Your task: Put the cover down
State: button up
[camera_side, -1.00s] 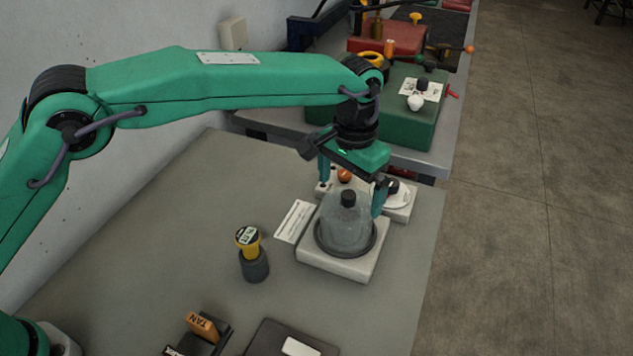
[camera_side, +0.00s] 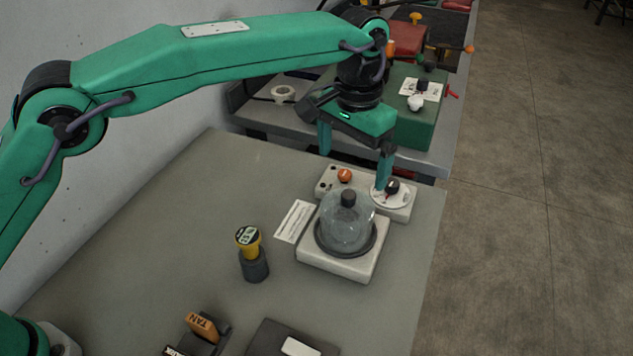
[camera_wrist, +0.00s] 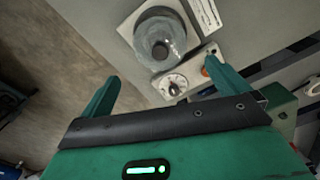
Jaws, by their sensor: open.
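The cover is a clear glass dome (camera_side: 346,223) with a black knob (camera_side: 348,198). It stands upright on a pale square base (camera_side: 345,267), inside a dark ring (camera_side: 322,246). In the wrist view the dome (camera_wrist: 160,36) shows from above at the top, beyond the fingers. My gripper (camera_side: 355,168) is open and empty, above and behind the dome and apart from it. In the wrist view my gripper (camera_wrist: 165,92) has its two green fingers spread wide with nothing between them.
Behind the dome is a pale control box with an orange knob (camera_side: 344,175) and a dial (camera_side: 391,193). A white card (camera_side: 295,221) lies left of the base. A yellow-topped stamp (camera_side: 250,250) stands further left. A green case (camera_side: 417,120) sits on the bench behind.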

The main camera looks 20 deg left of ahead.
jog(key=shift+a+r, duration=0.4)
jog(key=shift+a, duration=0.1)
jog(key=s+a+r+n+t, duration=0.1)
jog(key=s+a+r, duration=0.15)
jog(key=a, duration=0.45)
jog(key=s+a+r+t, duration=0.1)
jog(key=s+a+r, duration=0.1)
jog(key=a+r, duration=0.35)
jog(key=s+a+r+n, duration=0.1)
jog(key=s+a+r, duration=0.1)
jog(key=a, duration=0.6)
jog(key=s+a+f+n+t, duration=0.1)
jog(key=s+a+f, duration=0.2)
jog(key=s+a, duration=0.4)
jog(key=s+a+f+n+t, duration=0.1)
jog(key=s+a+f+t, duration=0.1)
jog(key=s+a, duration=0.6)
jog(key=s+f, duration=0.1)
jog(key=s, duration=0.3)
jog(key=shift+a+f+n+t, duration=0.25)
jog(key=shift+n+t, duration=0.05)
